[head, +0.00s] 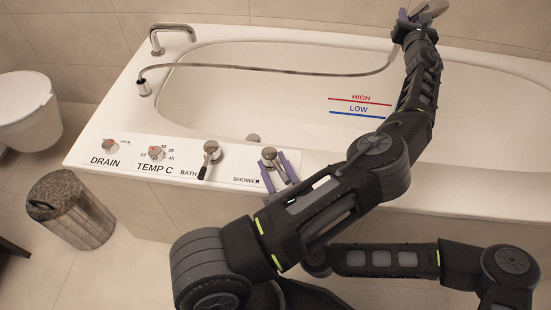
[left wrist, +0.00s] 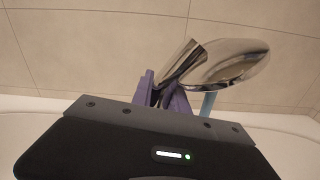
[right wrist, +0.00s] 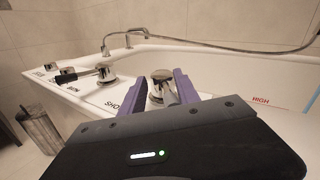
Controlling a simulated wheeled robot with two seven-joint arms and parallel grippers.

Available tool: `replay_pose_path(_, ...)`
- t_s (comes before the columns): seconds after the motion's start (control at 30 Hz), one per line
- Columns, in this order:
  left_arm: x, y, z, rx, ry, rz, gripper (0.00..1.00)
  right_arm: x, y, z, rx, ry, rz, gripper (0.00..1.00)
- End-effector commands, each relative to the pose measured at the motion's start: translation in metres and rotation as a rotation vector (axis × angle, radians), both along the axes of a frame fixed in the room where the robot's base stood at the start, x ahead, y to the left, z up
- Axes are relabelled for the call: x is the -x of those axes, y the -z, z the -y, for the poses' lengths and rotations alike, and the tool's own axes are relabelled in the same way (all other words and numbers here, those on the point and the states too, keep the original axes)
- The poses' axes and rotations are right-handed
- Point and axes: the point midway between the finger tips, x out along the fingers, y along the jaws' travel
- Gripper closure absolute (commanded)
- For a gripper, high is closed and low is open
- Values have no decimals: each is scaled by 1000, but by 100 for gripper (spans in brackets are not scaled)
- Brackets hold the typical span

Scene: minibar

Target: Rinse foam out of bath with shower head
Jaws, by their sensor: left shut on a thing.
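The chrome shower head (left wrist: 230,62) is held by its handle in my left gripper (left wrist: 165,95), whose purple fingers are shut on it. In the head view this gripper (head: 410,22) is high over the bath's far rim. A pale blue streak (left wrist: 207,103) shows under the shower head. The white bath (head: 230,105) has red HIGH and blue LOW marks inside; I cannot make out foam against its white surface. My right gripper (head: 280,172) is open, with its fingers on either side of the SHOWER knob (right wrist: 162,85); whether they touch it is unclear.
The metal hose (head: 265,69) runs across the bath from its fitting (head: 144,87), near the spout (head: 172,29). The BATH lever (head: 211,155), temperature knob (head: 156,153) and drain knob (head: 110,146) line the near rim. A bin (head: 75,210) and toilet (head: 28,112) stand at left.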

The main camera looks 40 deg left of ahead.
Motion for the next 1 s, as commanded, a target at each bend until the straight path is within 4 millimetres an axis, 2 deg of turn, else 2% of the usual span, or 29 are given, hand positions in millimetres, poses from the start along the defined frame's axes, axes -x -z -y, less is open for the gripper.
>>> replay_pose_path(0.63, 0, -1, 1, 0, 1, 1, 100, -1, -2, 2, 2, 3, -4, 65)
replay_pose_path(0.77, 0, -1, 1, -1, 1, 2, 100, -1, -15, 1, 0, 2, -3, 65)
replay_pose_path(1.0, 0, -1, 1, 0, 1, 1, 100, -1, -58, 1, 0, 2, -1, 65)
